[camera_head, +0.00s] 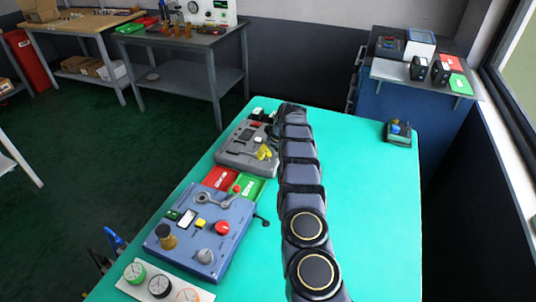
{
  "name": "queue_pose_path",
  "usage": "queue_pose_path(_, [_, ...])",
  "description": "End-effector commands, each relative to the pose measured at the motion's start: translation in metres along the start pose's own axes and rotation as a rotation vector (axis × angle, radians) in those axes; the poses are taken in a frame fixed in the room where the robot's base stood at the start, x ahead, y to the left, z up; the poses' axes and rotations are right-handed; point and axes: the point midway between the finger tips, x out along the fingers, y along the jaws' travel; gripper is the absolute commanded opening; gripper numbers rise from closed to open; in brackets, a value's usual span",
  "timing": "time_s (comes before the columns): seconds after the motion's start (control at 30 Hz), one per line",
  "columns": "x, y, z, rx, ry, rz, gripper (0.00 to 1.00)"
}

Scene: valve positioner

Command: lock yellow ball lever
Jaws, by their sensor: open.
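A grey device box (233,158) lies on the green-topped table, left of my arm. A yellow lever-like part (264,153) sits on its right side, close to my arm; its exact shape and position are too small to tell. My arm reaches from the bottom of the picture away over the table, its far end level with the back of the grey box. My gripper's fingers cannot be made out; they are hidden behind the arm's far end. Contact with the lever cannot be seen.
A blue panel (190,250) with knobs and a red button stands nearer. Red (219,179) and green (247,187) pads lie between the two. A dial plate (160,284) is at the front. A small device (397,134) sits at the back right.

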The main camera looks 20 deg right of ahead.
Motion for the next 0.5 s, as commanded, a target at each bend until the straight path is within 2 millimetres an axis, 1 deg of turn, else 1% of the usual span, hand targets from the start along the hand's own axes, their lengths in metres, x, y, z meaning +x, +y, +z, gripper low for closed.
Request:
queue_pose_path(0.03, [0.005, 0.001, 0.0, 0.0, 0.0, 0.001, 0.52])
queue_pose_path(0.2, [0.015, 0.0, 0.0, -0.001, 0.001, 0.002, 0.52])
queue_pose_path(0.5, [0.018, 0.0, 0.0, 0.0, 0.001, 0.0, 0.52])
